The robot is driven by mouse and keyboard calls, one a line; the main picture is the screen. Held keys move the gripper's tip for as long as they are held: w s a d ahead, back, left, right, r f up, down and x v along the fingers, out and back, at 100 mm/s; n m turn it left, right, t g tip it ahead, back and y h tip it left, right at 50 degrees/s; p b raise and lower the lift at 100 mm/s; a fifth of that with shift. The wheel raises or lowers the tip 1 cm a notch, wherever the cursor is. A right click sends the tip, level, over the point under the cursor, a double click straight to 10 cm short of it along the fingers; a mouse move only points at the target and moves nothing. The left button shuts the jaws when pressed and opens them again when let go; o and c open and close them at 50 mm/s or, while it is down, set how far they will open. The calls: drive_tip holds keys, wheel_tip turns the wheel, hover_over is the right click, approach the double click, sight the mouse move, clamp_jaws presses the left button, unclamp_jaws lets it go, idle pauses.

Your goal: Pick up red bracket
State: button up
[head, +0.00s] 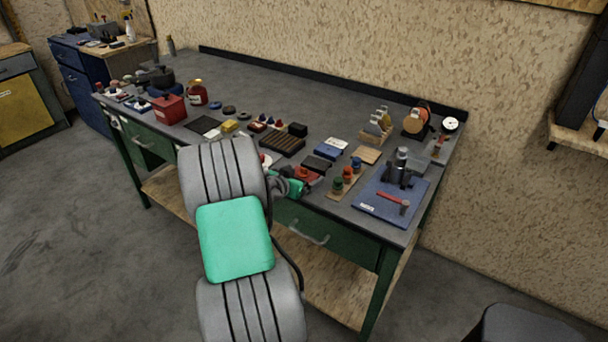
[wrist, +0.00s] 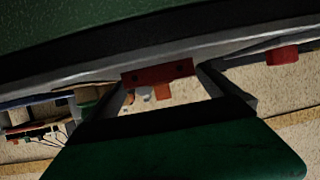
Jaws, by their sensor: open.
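The red bracket (wrist: 157,74) is a flat red bar with dark holes in the wrist view. It sits at the grey bench edge, across the gap between my fingertips. In the head view a red piece (head: 307,175), likely the bracket, lies near the bench's front edge beside my gripper. My gripper (wrist: 162,80) is open, with one finger on each side of the bracket in the picture. I cannot tell whether the fingers touch it. In the head view my arm hides most of the gripper.
The workbench (head: 270,65) is crowded. A black box (head: 316,163) lies behind the red piece. A wooden strip with coloured knobs (head: 345,183) and a blue board (head: 392,198) with a red-handled hammer (head: 393,199) are to the right. A drawer handle (head: 310,233) juts out below.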

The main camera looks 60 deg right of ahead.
drive_tip(key=shift+c, duration=0.2)
drive_tip(key=c, duration=1.5)
